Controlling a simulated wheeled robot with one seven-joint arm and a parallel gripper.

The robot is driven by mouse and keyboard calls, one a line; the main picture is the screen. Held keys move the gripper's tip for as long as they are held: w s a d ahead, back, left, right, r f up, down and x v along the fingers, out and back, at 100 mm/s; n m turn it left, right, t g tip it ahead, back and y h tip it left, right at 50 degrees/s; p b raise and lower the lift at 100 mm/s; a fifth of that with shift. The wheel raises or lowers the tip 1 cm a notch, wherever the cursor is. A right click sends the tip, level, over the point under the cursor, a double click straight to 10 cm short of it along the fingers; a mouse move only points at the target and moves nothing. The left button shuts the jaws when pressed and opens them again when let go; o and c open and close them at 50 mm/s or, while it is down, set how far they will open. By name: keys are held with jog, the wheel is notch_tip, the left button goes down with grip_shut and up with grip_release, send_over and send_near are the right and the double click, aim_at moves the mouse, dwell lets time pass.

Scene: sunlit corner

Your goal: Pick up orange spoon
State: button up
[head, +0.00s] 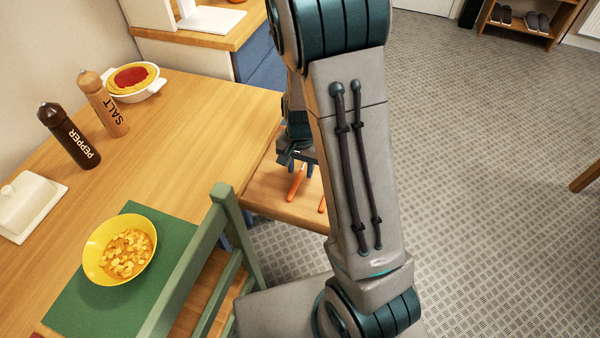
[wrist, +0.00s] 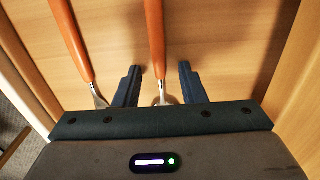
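Two orange handles with metal ends lie in an open wooden drawer (head: 262,197). In the wrist view, one orange handle (wrist: 154,35) runs down between my fingertips, and its metal end passes under my gripper. The other orange handle (wrist: 72,40) lies to the left, outside the fingers. In the head view, one handle (head: 296,183) shows below my gripper (head: 298,160).
Drawer walls (wrist: 22,55) rise at the left and right in the wrist view. A wooden table (head: 185,130) holds a pepper mill (head: 68,135), a salt mill (head: 103,103) and a yellow bowl (head: 120,248). A green chair (head: 190,255) stands close to the drawer.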

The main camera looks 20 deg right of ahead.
grip_shut()
jog(key=shift+r, duration=0.2)
